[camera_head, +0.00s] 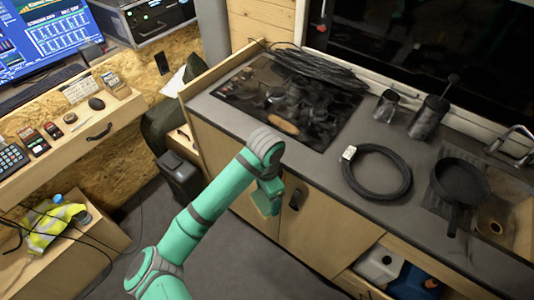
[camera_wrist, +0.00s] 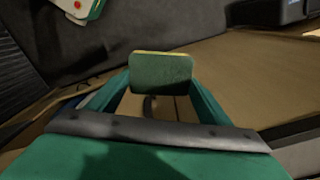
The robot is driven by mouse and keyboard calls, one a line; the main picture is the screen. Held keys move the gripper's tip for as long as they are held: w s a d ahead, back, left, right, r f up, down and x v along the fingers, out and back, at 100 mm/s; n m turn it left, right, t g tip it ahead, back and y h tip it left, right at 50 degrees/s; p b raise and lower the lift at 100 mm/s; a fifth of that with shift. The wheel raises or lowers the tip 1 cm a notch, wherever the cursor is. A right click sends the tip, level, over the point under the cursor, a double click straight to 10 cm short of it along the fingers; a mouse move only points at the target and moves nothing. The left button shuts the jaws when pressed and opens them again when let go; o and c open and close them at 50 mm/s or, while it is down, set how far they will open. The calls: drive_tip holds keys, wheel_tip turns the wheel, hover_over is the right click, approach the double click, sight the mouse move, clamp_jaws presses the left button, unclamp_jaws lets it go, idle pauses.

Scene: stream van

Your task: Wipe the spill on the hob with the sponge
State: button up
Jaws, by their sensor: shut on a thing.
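The black hob (camera_head: 240,88) is set in the grey worktop at the back. A brownish spill (camera_head: 283,125) shows near its front edge. My gripper (camera_head: 268,196) hangs in front of the cabinet doors, below the worktop's front edge and apart from the hob. In the wrist view my gripper (camera_wrist: 160,86) is shut on the sponge (camera_wrist: 160,73), a dark green block with a thin yellow layer along its upper edge. The sponge sits between the two fingertips. In the head view I cannot tell the sponge apart from the gripper.
A coiled black cable (camera_head: 318,66) lies across the hob's back edge. Right of the hob are a small jar (camera_head: 386,106), a dark grinder-like pot (camera_head: 428,118), a coiled hose (camera_head: 378,195) and a pan (camera_head: 461,182) by the sink. A wooden side board (camera_head: 222,70) borders the hob's left.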

wheel_tip(320, 180, down, 21)
drive_tip(key=d+n, duration=0.1)
drive_tip(key=n, duration=1.1)
drive_tip(key=shift+w+n, duration=0.3)
drive_tip(key=shift+w, duration=0.15)
